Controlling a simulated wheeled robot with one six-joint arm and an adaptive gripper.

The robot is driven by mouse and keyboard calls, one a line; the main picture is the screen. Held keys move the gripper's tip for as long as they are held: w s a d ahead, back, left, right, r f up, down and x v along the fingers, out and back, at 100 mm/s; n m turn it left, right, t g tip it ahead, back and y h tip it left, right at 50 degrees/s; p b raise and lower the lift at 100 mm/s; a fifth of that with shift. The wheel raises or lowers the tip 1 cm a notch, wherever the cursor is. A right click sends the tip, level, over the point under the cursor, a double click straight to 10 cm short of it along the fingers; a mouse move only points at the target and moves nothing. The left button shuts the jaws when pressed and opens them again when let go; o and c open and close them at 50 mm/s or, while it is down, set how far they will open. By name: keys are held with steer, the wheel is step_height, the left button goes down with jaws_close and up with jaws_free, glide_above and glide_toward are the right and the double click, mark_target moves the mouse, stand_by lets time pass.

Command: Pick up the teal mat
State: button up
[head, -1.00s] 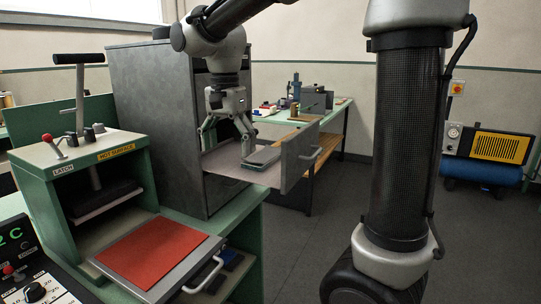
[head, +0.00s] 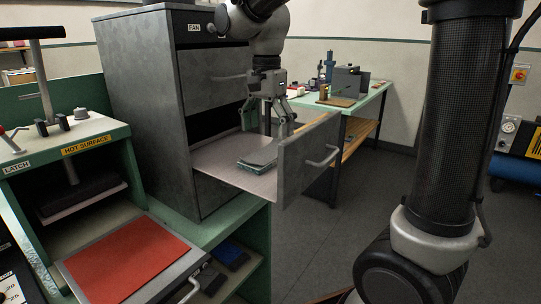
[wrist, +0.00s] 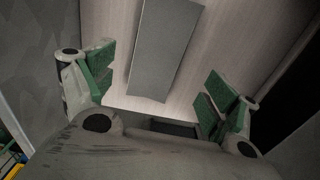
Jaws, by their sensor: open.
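A thin grey-teal mat (head: 262,153) lies flat in the open drawer (head: 218,160), close to the drawer front. A darker edge shows under its near side, and I cannot tell if that is a second layer. In the wrist view a long grey slab (wrist: 162,50) lies on the pale drawer floor (wrist: 213,45); it seems to be the same mat, its colour looking more grey than teal. My gripper (head: 266,122) hangs pointing down above the drawer, fingers spread and empty. In the wrist view its green-padded fingers (wrist: 160,85) stand apart on either side, short of the slab.
The drawer front (head: 308,160) stands upright right of the mat, and the dark grey cabinet (head: 145,100) rises to the left. A press with a red pad (head: 128,262) is at the front left. A green workbench (head: 375,100) stands behind. The floor at right is clear.

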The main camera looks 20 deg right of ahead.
mark_target(267, 154)
steer(key=f, duration=0.5)
steer(key=shift+s+a+f, duration=0.1)
steer(key=shift+s+f, duration=0.2)
steer(key=shift+f, duration=0.05)
steer(key=shift+c, duration=0.5)
steer(key=c, duration=1)
